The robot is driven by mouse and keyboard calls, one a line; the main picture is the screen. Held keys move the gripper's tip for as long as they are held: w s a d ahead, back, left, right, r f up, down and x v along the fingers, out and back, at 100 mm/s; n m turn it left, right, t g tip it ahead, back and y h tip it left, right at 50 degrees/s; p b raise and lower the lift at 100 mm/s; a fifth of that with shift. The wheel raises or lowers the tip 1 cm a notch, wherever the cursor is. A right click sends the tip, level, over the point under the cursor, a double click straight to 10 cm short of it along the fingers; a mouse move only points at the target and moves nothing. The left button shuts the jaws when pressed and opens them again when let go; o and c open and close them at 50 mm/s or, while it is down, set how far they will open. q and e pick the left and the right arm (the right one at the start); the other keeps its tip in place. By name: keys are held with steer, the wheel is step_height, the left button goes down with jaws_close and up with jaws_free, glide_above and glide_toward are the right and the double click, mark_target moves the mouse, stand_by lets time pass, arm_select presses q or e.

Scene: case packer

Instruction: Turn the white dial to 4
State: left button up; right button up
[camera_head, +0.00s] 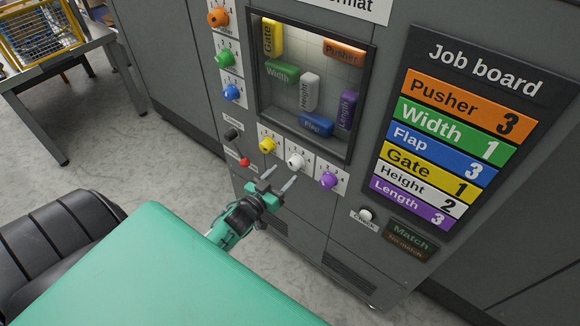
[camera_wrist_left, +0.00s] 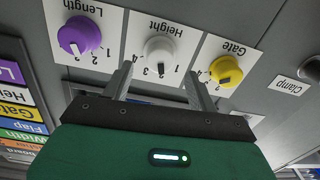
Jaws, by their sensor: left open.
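The white dial (camera_head: 296,160), labelled Height, is on the panel's lower row, between the yellow dial (camera_head: 267,145) and the purple dial (camera_head: 328,180). In the left wrist view the white dial (camera_wrist_left: 160,50) is just beyond the open fingers. It has a dark pointer mark among small numerals; I cannot tell surely which numeral it marks. My left gripper (camera_head: 279,179) is open and empty, in front of and slightly below the dial. Its two fingertips also show in the wrist view (camera_wrist_left: 160,76), straddling the lower part of the white dial's plate. My right gripper is out of view.
The window (camera_head: 335,75) above shows coloured labelled blocks. Orange, green and blue dials line its left side. A red knob (camera_head: 244,162) sits left of the yellow dial. The Job board (camera_head: 455,130) reads Height 2. A Check button (camera_head: 366,215) is lower right.

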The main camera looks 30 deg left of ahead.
mark_target(292, 167)
arm_select(q)
steer(key=shift+w+d+p, duration=0.15)
steer(key=shift+w+p, duration=0.15)
steer(key=shift+w, duration=1.95)
steer(key=c, duration=1)
